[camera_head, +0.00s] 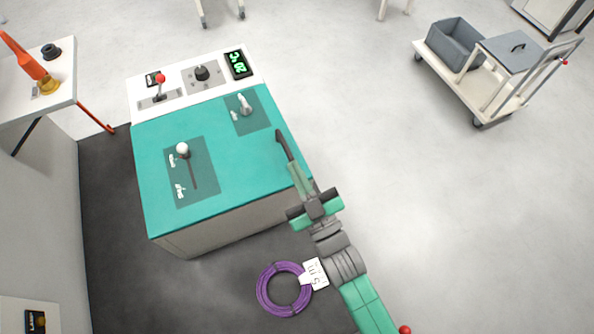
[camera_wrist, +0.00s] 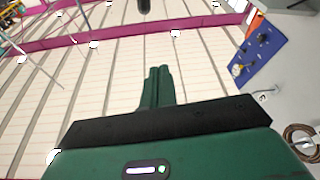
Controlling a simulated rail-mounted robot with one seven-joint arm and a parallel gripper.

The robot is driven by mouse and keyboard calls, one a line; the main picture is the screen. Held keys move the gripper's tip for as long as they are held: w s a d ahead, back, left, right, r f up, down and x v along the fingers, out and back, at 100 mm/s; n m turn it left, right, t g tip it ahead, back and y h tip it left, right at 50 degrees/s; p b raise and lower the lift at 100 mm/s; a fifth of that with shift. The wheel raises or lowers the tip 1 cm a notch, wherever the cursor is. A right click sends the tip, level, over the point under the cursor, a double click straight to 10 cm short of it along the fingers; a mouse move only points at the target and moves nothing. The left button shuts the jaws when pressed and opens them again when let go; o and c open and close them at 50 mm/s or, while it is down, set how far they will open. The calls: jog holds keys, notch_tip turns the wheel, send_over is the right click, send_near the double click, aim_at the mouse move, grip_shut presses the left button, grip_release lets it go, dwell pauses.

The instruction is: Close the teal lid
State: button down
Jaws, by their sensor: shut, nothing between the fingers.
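The teal lid (camera_head: 215,135) is the wide top of a grey cabinet. It looks flat, and I see no clear gap under its near edge; whether it is fully down I cannot tell. A dark bar (camera_head: 282,143), perhaps its handle, sticks out at the lid's right edge. My gripper (camera_head: 296,172) is beside that right edge, with its green fingers just below the bar; contact is unclear. In the wrist view my fingers (camera_wrist: 158,85) are together and empty, pointing up towards the ceiling. A dark end (camera_wrist: 144,6) shows beyond them.
A control panel with a red-knobbed lever (camera_head: 160,79) and green display (camera_head: 238,64) is behind the lid. A white-knobbed lever (camera_head: 183,149) is on the lid. A purple cable coil (camera_head: 272,304) lies low, near my arm. A cart (camera_head: 490,95) stands right; floor between is clear.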

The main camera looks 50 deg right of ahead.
notch_tip(320, 180, up, 6)
jog(key=p, duration=0.5)
jog(key=w+f+b+v, duration=0.1)
jog(key=b+v, duration=0.2)
jog(key=v, duration=0.7)
jog(key=shift+s+a+f, duration=0.3)
jog(key=shift+a+f, duration=0.1)
jog(key=shift+f, duration=0.1)
